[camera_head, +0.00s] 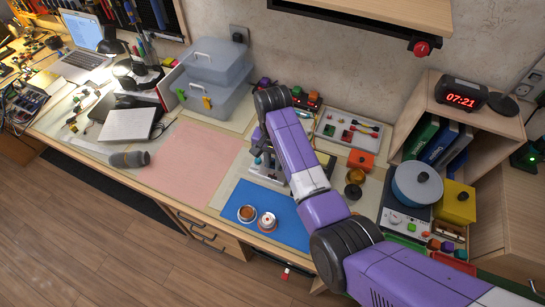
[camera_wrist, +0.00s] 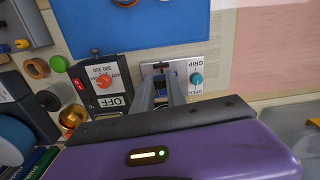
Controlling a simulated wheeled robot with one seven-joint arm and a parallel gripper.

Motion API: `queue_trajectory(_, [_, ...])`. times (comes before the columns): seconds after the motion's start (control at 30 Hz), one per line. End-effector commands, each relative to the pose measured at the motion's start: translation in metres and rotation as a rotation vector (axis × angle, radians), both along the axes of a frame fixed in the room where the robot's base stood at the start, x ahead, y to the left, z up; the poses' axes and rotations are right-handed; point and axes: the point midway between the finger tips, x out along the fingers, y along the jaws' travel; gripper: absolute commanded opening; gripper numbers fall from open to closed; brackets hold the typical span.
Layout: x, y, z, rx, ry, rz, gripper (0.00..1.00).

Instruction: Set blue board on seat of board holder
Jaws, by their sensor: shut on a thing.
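My gripper (camera_head: 262,160) reaches down over the workbench beyond the blue mat. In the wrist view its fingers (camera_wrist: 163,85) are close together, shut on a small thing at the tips. This thing is mostly hidden; it seems to be the blue board, seen nearly edge-on. The board holder (camera_wrist: 200,64) is a pale plate with GRIP and OPEN lettering and a teal knob (camera_wrist: 196,79). The fingertips are over its left part. I cannot tell whether the held thing touches the holder's seat, which the fingers hide. In the head view my arm and gripper cover much of the holder.
A blue mat (camera_head: 290,230) with two round items lies in front. A control box (camera_wrist: 103,80) with a red-orange knob and OFF label stands close beside the holder. A pink mat (camera_head: 195,160) is clear.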

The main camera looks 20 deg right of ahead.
Motion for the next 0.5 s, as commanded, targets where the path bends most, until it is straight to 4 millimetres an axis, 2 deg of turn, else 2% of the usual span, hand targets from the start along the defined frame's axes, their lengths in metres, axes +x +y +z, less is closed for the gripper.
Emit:
queue_trajectory(0.13, [0.013, -0.008, 0.002, 0.001, 0.001, -0.079, 0.0])
queue_trajectory(0.5, [0.014, -0.009, -0.015, 0.001, 0.001, -0.095, 0.0])
